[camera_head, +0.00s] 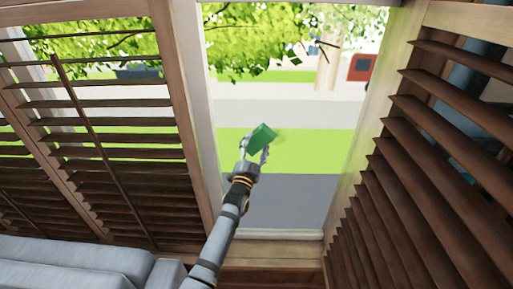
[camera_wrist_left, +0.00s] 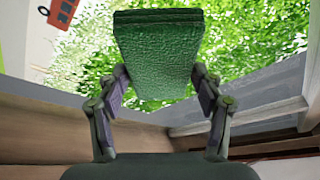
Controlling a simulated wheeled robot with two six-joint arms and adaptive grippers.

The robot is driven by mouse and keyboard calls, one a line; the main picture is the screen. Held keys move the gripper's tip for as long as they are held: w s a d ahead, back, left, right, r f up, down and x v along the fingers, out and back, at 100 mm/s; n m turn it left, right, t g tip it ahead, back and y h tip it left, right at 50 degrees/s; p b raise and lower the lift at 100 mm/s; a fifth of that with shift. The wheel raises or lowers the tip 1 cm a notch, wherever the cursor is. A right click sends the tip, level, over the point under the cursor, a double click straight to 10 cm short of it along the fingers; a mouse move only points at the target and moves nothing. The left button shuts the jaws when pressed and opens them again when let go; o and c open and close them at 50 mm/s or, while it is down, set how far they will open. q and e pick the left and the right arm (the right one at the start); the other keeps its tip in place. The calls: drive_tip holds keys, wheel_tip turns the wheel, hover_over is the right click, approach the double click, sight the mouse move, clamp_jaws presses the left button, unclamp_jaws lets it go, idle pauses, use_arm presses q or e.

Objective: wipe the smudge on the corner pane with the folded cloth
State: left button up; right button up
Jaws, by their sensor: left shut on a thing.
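The folded green cloth (camera_head: 262,138) is gripped in my left gripper (camera_head: 256,151), near the middle of the corner pane (camera_head: 290,200). In the left wrist view the cloth (camera_wrist_left: 158,55) sits between the two fingers (camera_wrist_left: 160,82), its folded edge turned away from the palm. The cloth appears over the pane, but I cannot tell whether it touches the glass. A faint greyish patch beside the cloth's right edge may be the smudge (camera_head: 279,136); it is hard to make out. My right gripper is out of view.
Slatted wooden shutters stand left (camera_head: 110,130) and right (camera_head: 430,150) of the pane. A white window frame (camera_head: 202,110) and a low sill (camera_head: 280,235) border it. A grey sofa (camera_head: 70,262) is at the lower left. Grass, road and trees show outside.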

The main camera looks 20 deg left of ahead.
use_arm(q)
drive_tip(key=shift+w+a, duration=0.1)
drive_tip(key=shift+w, duration=0.25)
